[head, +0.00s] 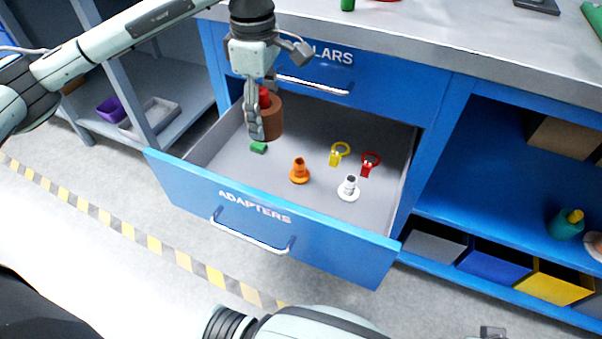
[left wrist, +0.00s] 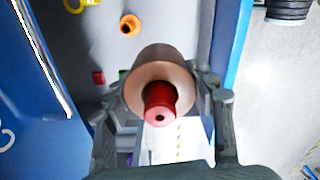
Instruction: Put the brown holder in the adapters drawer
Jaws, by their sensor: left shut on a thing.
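The brown holder (head: 270,118) is a short cylinder with a red piece (head: 264,97) standing up from its top. My left gripper (head: 262,122) is shut on the holder, over the back left part of the open adapters drawer (head: 225,150). In the left wrist view the brown holder (left wrist: 163,65) sits between the fingers of the left gripper (left wrist: 165,115), with the red piece (left wrist: 160,105) pointing toward the camera. I cannot tell how far the holder is above the drawer floor. A small dark part at the bottom edge may be my right gripper (head: 492,332); its fingers are not visible.
The drawer holds an orange adapter (head: 299,171), a white one (head: 349,188), a yellow ringed piece (head: 339,153), a red ringed piece (head: 369,163) and a green piece (head: 259,147). A shut blue drawer (head: 390,90) and the grey worktop (head: 430,35) are above. The front left floor is bare.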

